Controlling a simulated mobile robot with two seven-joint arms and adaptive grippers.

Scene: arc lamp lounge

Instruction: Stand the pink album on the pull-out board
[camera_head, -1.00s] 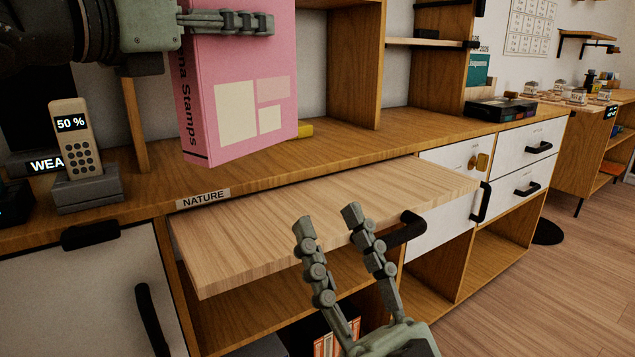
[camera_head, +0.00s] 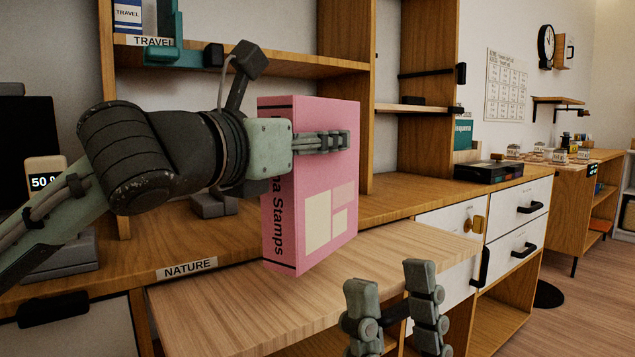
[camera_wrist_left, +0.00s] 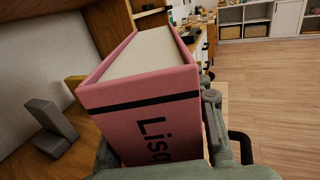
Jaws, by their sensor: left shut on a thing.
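The pink album (camera_head: 309,190) is upright, its spine lettering facing left, over the pull-out board (camera_head: 210,308). In the left wrist view the album (camera_wrist_left: 125,100) shows its spine and pale page edges. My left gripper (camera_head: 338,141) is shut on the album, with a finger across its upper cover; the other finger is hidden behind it. The album's lower edge appears at or just above the board; I cannot tell whether it touches. My right gripper (camera_head: 391,280) is open and empty, in front of the board's front edge.
A NATURE label (camera_head: 187,268) marks the counter edge behind the board. A handset (camera_head: 45,180) in its dock stands at the left. A dark box (camera_head: 489,171) lies on the counter at the right. The board is bare on both sides of the album.

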